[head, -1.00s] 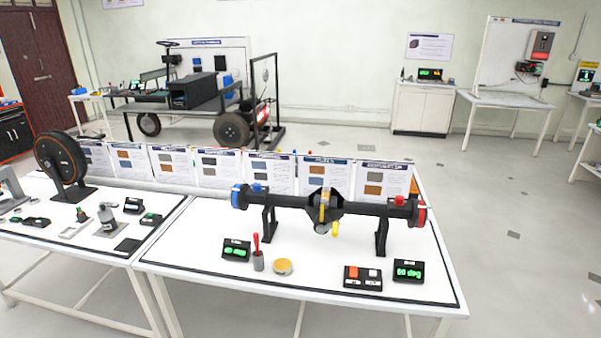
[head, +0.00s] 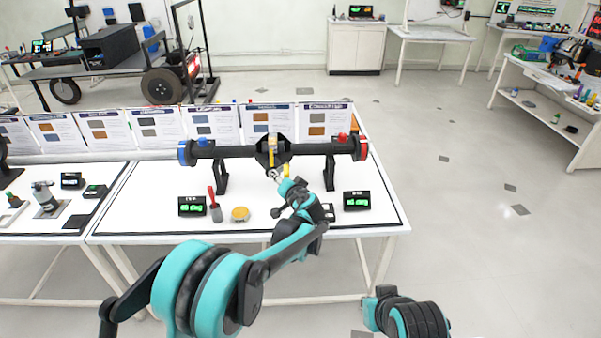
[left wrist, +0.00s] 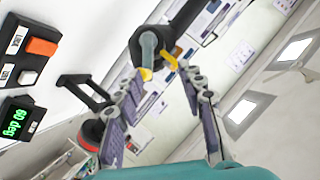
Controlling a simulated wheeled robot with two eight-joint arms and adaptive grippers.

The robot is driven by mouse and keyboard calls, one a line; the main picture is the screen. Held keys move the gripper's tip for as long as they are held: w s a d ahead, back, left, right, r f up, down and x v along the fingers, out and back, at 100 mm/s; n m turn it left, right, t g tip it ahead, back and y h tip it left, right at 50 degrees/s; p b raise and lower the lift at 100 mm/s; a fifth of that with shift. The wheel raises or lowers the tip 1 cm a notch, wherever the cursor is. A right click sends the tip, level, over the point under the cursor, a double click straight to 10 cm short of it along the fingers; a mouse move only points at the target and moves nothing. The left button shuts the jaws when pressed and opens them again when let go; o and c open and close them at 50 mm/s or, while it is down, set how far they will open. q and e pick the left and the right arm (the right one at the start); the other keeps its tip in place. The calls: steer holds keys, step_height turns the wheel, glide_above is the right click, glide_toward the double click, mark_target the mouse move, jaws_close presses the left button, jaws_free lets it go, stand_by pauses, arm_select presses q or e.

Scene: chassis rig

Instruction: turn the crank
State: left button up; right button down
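A black axle (head: 225,152) lies across stands on the white table. From its central housing (head: 272,150), a crank with a yellow handle (head: 287,170) points toward me. In the left wrist view, a yellow crank part (left wrist: 168,60) and a grey cylinder with a yellow end (left wrist: 147,50) show just beyond my fingertips. My left gripper (head: 279,180) is at the crank, partly hiding it in the head view. The left wrist view shows its fingers (left wrist: 160,82) spread with nothing clearly between them. My right gripper is not seen; only part of that arm shows at the bottom right.
Black displays (head: 192,206) (head: 356,200) and a button box (head: 328,212) sit on the table. A red-handled brush in a grey cup (head: 215,210) and a yellow round tin (head: 240,214) stand at the front. Information cards (head: 212,124) line the back.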

mark_target(288, 175)
arm_select(q)
steer(key=d, duration=0.1)
steer(key=w+d+f, duration=0.1)
steer(key=d, duration=0.1)
steer(key=shift+w+d+f+t, duration=0.1)
steer(key=shift+f+t, duration=0.05)
steer(key=shift+t, duration=0.15)
steer(key=shift+m, duration=0.3)
steer(key=b+x, duration=0.2)
steer(key=x, duration=0.4)
steer(key=shift+w+f, duration=0.25)
steer(key=shift+w, duration=0.6)
jaws_close()
